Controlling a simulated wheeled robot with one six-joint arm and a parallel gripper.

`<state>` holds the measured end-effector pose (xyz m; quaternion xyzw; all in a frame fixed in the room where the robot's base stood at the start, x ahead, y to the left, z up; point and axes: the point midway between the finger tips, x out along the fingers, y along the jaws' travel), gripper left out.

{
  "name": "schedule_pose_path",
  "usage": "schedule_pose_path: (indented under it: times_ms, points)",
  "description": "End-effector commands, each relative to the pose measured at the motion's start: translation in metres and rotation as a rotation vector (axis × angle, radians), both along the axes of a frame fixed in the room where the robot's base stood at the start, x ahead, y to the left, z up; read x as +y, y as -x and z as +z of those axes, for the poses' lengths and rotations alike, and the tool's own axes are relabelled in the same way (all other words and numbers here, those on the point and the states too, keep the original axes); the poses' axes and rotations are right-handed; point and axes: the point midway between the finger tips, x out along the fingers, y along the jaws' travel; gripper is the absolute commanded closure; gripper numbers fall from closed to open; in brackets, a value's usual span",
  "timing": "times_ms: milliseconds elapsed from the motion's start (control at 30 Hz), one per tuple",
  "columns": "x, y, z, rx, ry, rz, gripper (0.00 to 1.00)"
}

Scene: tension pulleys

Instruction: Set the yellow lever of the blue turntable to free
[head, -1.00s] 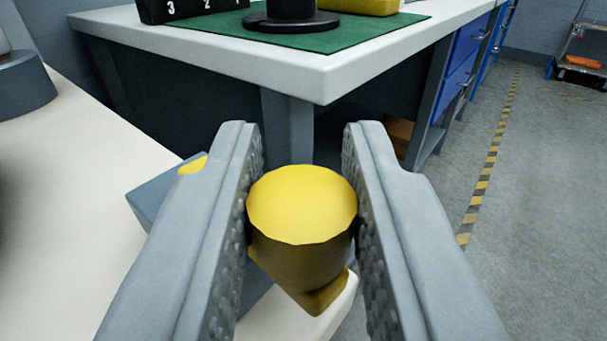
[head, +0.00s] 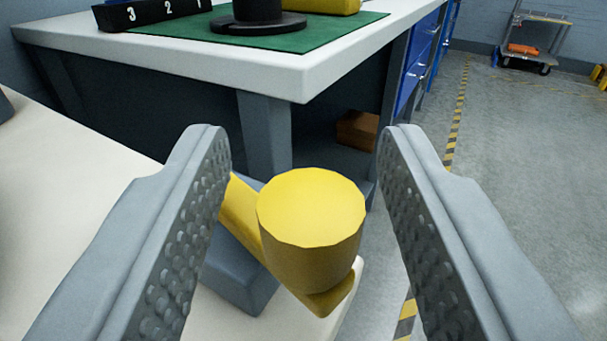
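The yellow lever (head: 242,212) has a thick round knob (head: 311,215) at its near end. Its arm runs back to the upper left over a blue-grey block (head: 232,270) on a white surface. My gripper (head: 305,150) is open, with one textured finger left of the knob and one right of it. Gaps show on both sides, wider on the right. The blue turntable cannot be clearly made out, and no marking for free shows.
A white-topped workbench (head: 290,78) stands ahead, with a green mat (head: 345,32), a black round-based object (head: 258,22) and a numbered black block (head: 155,12). A white table (head: 70,180) lies at left. Open floor (head: 520,140) and a cart (head: 535,40) are at right.

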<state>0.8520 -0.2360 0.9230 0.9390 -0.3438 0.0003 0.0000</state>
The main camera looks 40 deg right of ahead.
Motion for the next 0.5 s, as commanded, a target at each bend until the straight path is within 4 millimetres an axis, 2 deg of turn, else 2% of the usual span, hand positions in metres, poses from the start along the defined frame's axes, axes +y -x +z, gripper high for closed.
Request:
schedule_pose_path:
  times_ms: [267, 500]
  points:
    - [0.003, 0.003, 0.0, 0.0, 0.0, 0.0, 0.57]
    - [0.026, 0.03, 0.0, 0.0, 0.0, 0.002, 0.57]
